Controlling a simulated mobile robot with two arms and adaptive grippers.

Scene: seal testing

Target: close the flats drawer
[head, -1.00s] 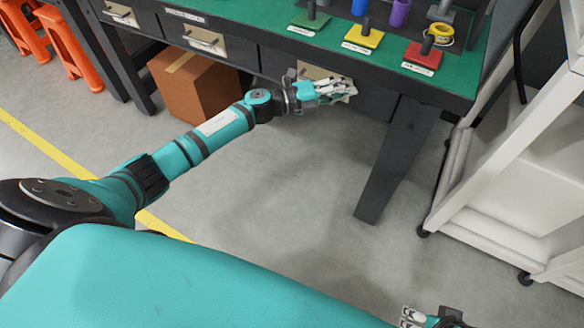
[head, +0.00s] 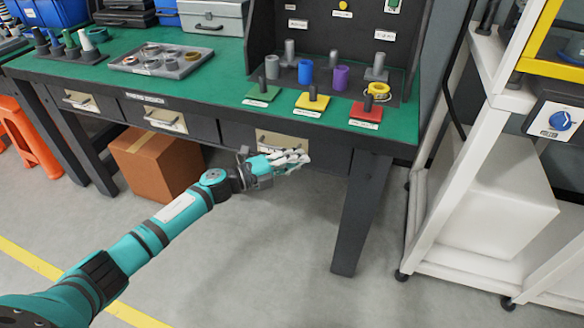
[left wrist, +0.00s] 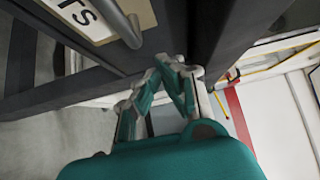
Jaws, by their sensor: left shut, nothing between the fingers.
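The flats drawer (head: 245,137) is the right-hand drawer under the green-topped bench. It is a dark front with a beige plate and a bar handle, and it looks about level with the bench front. In the left wrist view the handle (left wrist: 122,24) crosses a plate whose visible letters end in "TS". My left gripper (head: 305,158) is shut and empty, just in front of and below the plate's right part. In the left wrist view its fingertips (left wrist: 174,66) meet near the drawer's lower edge, apart from the handle. Whether they touch the front is unclear. My right gripper is out of view.
Two more drawers (head: 160,118) line the bench front to the left. A bench leg (head: 362,215) stands right of my gripper. A cardboard box (head: 160,168) sits under the bench. A white wheeled rack (head: 500,215) stands at right. The floor in front is clear.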

